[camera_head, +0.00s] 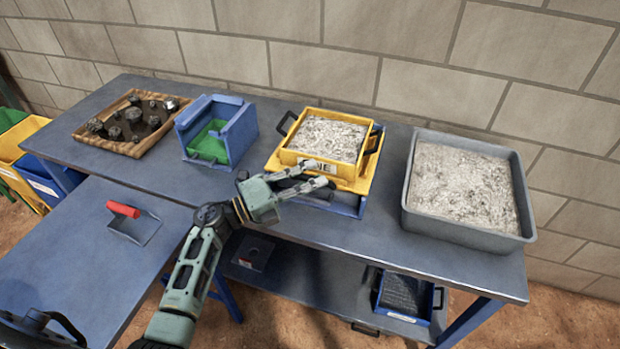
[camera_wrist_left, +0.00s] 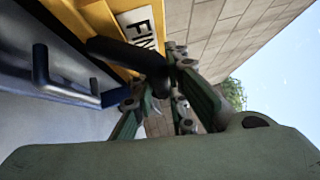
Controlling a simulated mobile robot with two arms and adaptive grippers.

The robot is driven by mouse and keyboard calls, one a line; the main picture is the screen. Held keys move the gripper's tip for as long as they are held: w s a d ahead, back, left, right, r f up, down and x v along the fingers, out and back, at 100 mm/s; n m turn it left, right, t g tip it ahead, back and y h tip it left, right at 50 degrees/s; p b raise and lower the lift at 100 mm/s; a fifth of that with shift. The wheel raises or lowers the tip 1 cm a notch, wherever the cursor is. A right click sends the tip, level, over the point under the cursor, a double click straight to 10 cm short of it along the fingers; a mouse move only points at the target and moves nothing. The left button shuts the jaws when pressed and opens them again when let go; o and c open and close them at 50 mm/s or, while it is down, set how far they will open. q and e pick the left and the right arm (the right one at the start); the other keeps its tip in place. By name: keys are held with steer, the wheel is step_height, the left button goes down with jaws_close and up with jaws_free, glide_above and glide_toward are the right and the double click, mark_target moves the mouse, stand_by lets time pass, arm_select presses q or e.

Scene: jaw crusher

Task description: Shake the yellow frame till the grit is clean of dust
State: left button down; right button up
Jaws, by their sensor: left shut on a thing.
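The yellow frame (camera_head: 277,160) stands on a blue base (camera_head: 347,208) on the back bench, with pale grey grit (camera_head: 327,139) filling its top. Its label is partly covered in the head view; "FIN" (camera_wrist_left: 143,27) can be read in the left wrist view. My left gripper (camera_head: 318,176) is at the frame's front side, shut on its black front handle (camera_wrist_left: 125,55). The fingers (camera_wrist_left: 165,92) partly hide the handle. The frame looks about level; whether it is lifted clear of the base, I cannot tell. My right gripper is out of view.
A grey tub (camera_head: 419,213) of pale grit stands close to the right. A blue box with a green inside (camera_head: 207,142) and a wooden tray (camera_head: 130,148) of dark lumps stand left. A red-handled scoop (camera_head: 124,210) lies on the near table. A blue tray (camera_head: 404,297) sits below.

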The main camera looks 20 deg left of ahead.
mark_target(317, 173)
arm_select(q)
steer(key=shift+f, duration=0.1)
steer(key=shift+w+b, duration=0.2)
steer(key=shift+b, duration=0.1)
steer(key=w+b, duration=0.3)
steer(key=w, duration=0.2)
steer(key=shift+f, duration=0.1)
steer(key=shift+s, duration=0.1)
steer(key=c, duration=2)
jaws_free()
